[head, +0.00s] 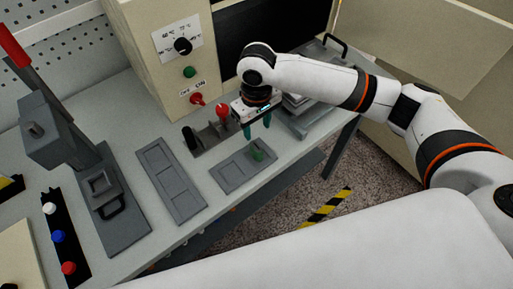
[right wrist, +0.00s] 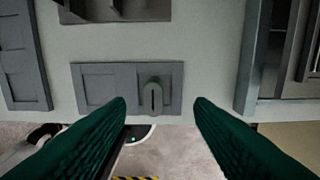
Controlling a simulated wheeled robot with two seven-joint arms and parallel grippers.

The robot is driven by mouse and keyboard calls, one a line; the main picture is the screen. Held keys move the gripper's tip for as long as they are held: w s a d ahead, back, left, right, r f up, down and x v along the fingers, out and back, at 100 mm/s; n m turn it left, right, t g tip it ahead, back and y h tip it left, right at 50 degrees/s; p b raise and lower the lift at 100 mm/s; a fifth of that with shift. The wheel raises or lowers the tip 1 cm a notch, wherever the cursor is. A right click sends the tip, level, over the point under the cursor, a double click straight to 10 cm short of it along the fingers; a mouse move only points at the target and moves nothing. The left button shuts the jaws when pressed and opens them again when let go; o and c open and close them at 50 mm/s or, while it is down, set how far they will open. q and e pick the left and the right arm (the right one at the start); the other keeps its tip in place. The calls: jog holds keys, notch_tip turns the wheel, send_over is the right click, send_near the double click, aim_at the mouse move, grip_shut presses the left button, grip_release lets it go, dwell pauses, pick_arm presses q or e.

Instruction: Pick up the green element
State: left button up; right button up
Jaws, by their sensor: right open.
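The green element (head: 257,154) stands upright in the right compartment of a small grey two-part tray (head: 230,177) near the table's front edge. In the right wrist view the element (right wrist: 153,97) is a narrow rounded piece with a dark slot, between the fingertips in the picture and beyond them. My right gripper (head: 257,130) points down above and just behind the element, with its green fingers apart and nothing between them. The fingers also show in the right wrist view (right wrist: 160,106). My left gripper is not in view.
A longer empty grey tray (head: 171,180) lies to the left, beside a lever press (head: 110,212). A control box (head: 172,70) stands at the back. A grey fixture (head: 312,118) is at the right.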

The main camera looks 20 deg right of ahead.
aim_at(256, 145)
notch_tip(256, 145, down, 3)
jog(key=shift+r, duration=0.2)
jog(key=shift+s+a+f+p, duration=0.1)
jog(key=shift+s+f+p, duration=0.05)
jog(key=shift+f+p, duration=0.2)
jog(key=f, duration=0.2)
jog(key=f+p, duration=0.1)
jog(key=shift+s+a+f, duration=0.2)
jog(key=shift+s+f, duration=0.05)
jog(key=shift+s, duration=0.05)
jog(key=shift+f, duration=0.5)
grip_shut()
